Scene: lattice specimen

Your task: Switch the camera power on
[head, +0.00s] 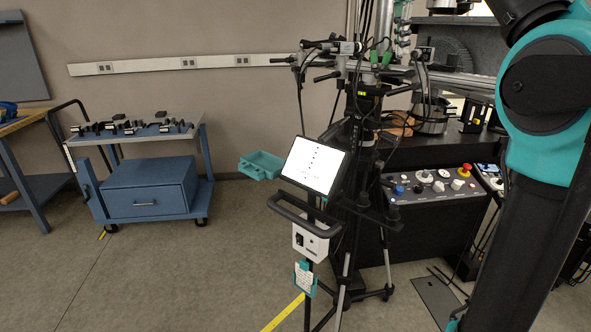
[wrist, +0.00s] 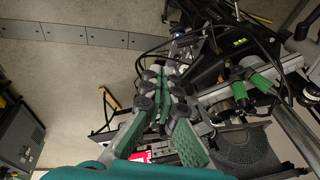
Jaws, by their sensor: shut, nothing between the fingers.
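A camera rig (head: 365,75) with several black clamps, cables and green-sleeved parts stands on a tripod at centre right in the head view. A lit white screen (head: 314,165) is mounted on its front. Below the screen and a black handle is a white box (head: 318,243) with a small black switch-like part (head: 299,240); its position is too small to read. Which part is the camera power switch is not clear. My gripper (wrist: 164,72) shows in the wrist view, shut and empty, above the floor beside dark equipment. The head view does not show it.
A control panel (head: 435,186) with several knobs and a red button stands right of the tripod. A blue cart (head: 150,190) is at the left and a teal crate (head: 261,165) lies by the wall. Tripod legs and loose cables crowd the centre right. The left floor is open.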

